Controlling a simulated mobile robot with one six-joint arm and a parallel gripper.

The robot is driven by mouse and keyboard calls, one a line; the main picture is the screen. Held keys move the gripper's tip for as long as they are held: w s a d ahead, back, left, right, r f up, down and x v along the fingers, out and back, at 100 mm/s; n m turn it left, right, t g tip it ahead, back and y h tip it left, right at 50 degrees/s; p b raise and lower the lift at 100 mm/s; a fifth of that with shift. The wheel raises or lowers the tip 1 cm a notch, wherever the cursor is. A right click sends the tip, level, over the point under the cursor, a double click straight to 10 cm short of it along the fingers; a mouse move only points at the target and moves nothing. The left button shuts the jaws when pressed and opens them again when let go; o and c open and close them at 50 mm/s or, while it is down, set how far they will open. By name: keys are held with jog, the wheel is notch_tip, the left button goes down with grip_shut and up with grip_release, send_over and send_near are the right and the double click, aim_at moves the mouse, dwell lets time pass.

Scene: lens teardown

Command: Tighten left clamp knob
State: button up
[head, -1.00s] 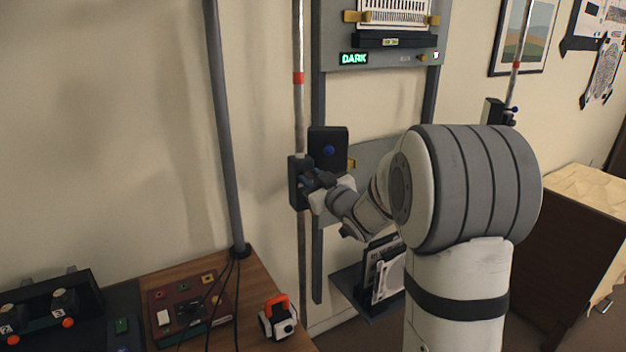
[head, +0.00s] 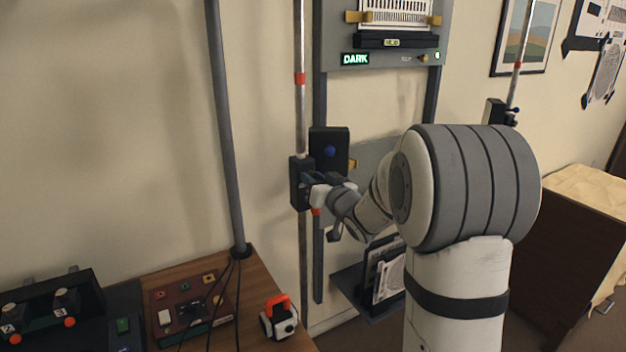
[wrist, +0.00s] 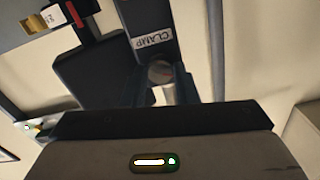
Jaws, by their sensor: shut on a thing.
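The left clamp (head: 297,185) is a black block on the left pole, at the middle of the head view. In the wrist view, the clamp (wrist: 137,14) carries a white "CLAMP" label. A rounded knob (wrist: 160,72) with a pale stem sits below that label, between my fingers. My gripper (head: 312,180) is at the front of the clamp and shut on the knob. In the wrist view, my gripper (wrist: 160,90) has a finger on each side of it. The fingers and wrist hide the knob in the head view.
A black plate with a blue knob (head: 330,151) is just right of the clamp. Above hangs a grey panel with a lit "DARK" sign (head: 355,59). A second clamp (head: 494,112) is on the right pole. A wooden bench (head: 262,275) with devices stands lower left.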

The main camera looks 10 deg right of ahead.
jog(key=m+p, duration=0.1)
jog(key=m, duration=0.5)
jog(key=shift+p, duration=0.35)
jog(key=m+p, duration=0.2)
jog(key=m, duration=0.4)
jog(key=shift+m, duration=0.3)
jog(key=o, duration=1)
jog(key=b+v, duration=0.1)
jog(key=v, duration=0.7)
